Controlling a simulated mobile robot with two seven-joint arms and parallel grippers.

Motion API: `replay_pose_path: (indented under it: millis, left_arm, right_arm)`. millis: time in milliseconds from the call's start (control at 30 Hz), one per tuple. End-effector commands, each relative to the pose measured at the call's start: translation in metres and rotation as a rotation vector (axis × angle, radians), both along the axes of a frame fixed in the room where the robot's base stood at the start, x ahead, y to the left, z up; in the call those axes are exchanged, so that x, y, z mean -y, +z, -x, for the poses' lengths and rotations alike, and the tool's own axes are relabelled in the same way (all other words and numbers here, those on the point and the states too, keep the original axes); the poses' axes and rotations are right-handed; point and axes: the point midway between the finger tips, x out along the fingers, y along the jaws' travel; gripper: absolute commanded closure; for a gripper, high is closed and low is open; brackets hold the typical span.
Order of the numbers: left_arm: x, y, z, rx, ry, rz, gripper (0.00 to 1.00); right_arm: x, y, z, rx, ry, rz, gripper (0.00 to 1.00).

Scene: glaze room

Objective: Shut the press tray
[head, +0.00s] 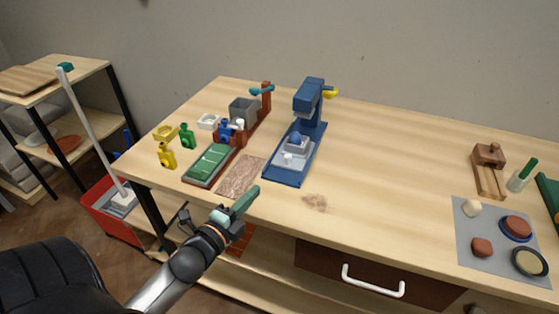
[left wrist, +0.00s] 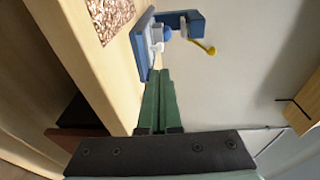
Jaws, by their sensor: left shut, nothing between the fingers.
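The blue press (head: 309,98) stands on the table left of centre, with a yellow-tipped lever at its top. Its pale grey tray (head: 297,148) sits low on the blue base, out in front of the column, with a white knob and a blue piece at it. The press also shows at the top of the left wrist view (left wrist: 178,20). My left gripper (head: 252,193) has green fingers, shut and empty, near the table's front edge. It is in front and to the left of the press, apart from it. My right gripper is not in view.
A speckled brown board (head: 241,177) and a green-topped tray (head: 209,162) lie left of the press. Small bottles stand farther left. A grey mat (head: 475,235) with round pieces lies at right. A drawer handle (head: 373,283) shows below.

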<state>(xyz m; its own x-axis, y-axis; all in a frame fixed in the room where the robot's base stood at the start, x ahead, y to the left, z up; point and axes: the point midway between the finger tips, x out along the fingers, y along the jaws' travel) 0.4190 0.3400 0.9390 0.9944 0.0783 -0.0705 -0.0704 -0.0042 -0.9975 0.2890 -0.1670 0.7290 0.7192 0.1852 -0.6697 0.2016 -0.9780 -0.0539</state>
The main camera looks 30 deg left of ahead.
Motion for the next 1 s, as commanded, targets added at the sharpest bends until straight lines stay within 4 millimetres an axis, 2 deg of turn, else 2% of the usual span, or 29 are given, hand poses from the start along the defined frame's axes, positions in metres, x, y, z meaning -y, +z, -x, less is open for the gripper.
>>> replay_pose_path:
  millis: [600,800,1000]
  left_arm:
    - [-0.008,-0.005,-0.102,0.003,-0.002,0.001,1.00]
    - [-0.009,-0.008,-0.125,0.001,-0.002,0.001,1.00]
    - [-0.010,-0.009,-0.133,0.000,-0.003,0.002,1.00]
  right_arm:
    - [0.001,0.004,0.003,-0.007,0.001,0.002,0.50]
    - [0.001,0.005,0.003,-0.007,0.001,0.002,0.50]
    - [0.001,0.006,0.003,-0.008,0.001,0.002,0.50]
